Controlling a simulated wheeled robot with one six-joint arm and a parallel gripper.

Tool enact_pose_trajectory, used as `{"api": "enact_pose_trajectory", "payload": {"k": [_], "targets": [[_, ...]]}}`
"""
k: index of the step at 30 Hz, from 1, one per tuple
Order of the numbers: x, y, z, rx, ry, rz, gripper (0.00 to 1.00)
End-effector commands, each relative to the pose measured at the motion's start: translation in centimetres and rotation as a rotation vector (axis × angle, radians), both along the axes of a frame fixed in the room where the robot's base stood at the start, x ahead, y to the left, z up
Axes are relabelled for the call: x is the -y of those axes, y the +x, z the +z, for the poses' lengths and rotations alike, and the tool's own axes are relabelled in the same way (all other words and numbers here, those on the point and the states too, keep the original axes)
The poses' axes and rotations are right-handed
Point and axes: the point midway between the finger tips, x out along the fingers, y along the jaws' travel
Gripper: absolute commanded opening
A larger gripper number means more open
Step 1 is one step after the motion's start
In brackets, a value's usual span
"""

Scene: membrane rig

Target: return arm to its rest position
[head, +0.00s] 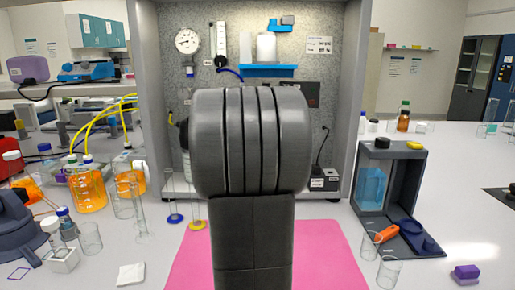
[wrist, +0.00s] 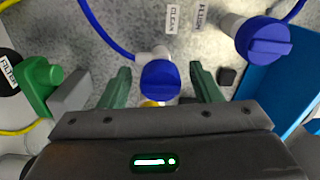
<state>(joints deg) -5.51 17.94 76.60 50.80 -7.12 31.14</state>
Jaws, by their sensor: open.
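My gripper (wrist: 160,88) shows in the wrist view with its two green fingers spread apart. A round blue knob (wrist: 161,80) on a white fitting lies between the fingers in the picture; a gap shows on each side of it, and I cannot tell how far in front of the fingers it is. In the head view my dark grey arm (head: 252,150) stands upright in front of the rig (head: 345,60). It hides the middle of the rig, and the gripper is out of sight behind it.
A second blue knob (wrist: 263,40) is at the upper right and a green valve handle (wrist: 40,80) at the left. A pink mat (head: 325,255) lies on the bench. Orange bottles (head: 87,187) and glassware stand left; a dark stand (head: 385,190) and beakers stand right.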

Motion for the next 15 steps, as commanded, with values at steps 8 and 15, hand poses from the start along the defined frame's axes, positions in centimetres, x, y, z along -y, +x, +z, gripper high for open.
{"api": "enact_pose_trajectory", "payload": {"k": [8, 15], "targets": [[0.0, -0.5, 0.0, 0.001, 0.001, 0.0, 0.58], [0.0, -3.4, 0.1, 0.002, 0.003, 0.001, 0.58]]}}
